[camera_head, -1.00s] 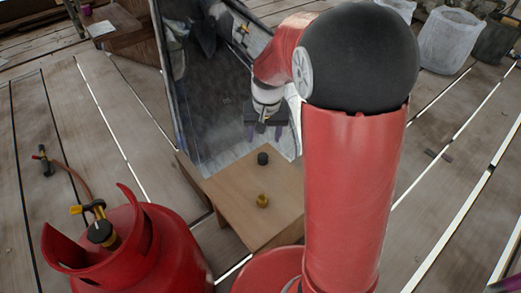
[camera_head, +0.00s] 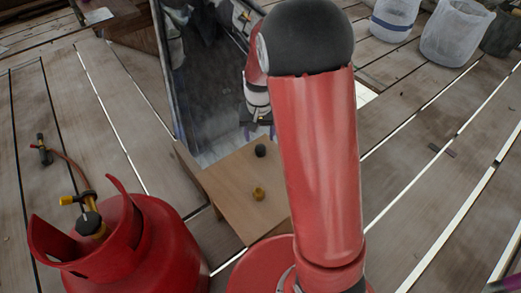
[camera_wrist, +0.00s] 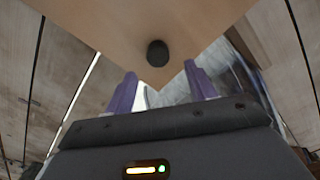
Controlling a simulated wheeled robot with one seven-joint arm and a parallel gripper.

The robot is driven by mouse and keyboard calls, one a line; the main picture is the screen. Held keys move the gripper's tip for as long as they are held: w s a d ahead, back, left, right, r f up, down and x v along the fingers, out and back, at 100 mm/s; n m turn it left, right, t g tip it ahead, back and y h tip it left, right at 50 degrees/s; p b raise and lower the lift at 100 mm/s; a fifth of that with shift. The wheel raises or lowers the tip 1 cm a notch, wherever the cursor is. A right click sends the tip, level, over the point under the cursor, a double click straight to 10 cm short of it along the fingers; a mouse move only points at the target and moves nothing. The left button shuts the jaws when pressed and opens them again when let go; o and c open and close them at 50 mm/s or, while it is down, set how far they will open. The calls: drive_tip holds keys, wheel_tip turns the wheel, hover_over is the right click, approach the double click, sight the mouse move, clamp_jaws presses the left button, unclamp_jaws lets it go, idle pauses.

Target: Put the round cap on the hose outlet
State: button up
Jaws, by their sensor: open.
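A small black round piece (camera_head: 261,151), which looks like the round cap, stands on a low wooden table (camera_head: 228,182). It also shows in the wrist view (camera_wrist: 157,53), near a corner of the table.
A red gas bottle (camera_head: 150,245) with a brass valve (camera_head: 90,222) stands at the lower left. A hose (camera_head: 75,170) runs from near it to a small fitting (camera_head: 41,150) on the plank floor. A tall dark panel (camera_head: 200,90) stands behind the table. White bins (camera_head: 450,35) are at the upper right.

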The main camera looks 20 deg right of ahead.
sight(261, 147)
drive_tip(key=shift+s+d+f+b, duration=0.15)
drive_tip(key=shift+f+b, duration=0.4)
drive_tip(key=shift+f, duration=2)
drive_tip(key=c, duration=1)
drive_tip(key=shift+r, duration=0.15)
wheel_tip(261, 147, up, 20)
drive_tip(key=p, duration=0.3)
drive_tip(key=shift+f+p, duration=0.2)
drive_tip(key=shift+p, duration=0.1)
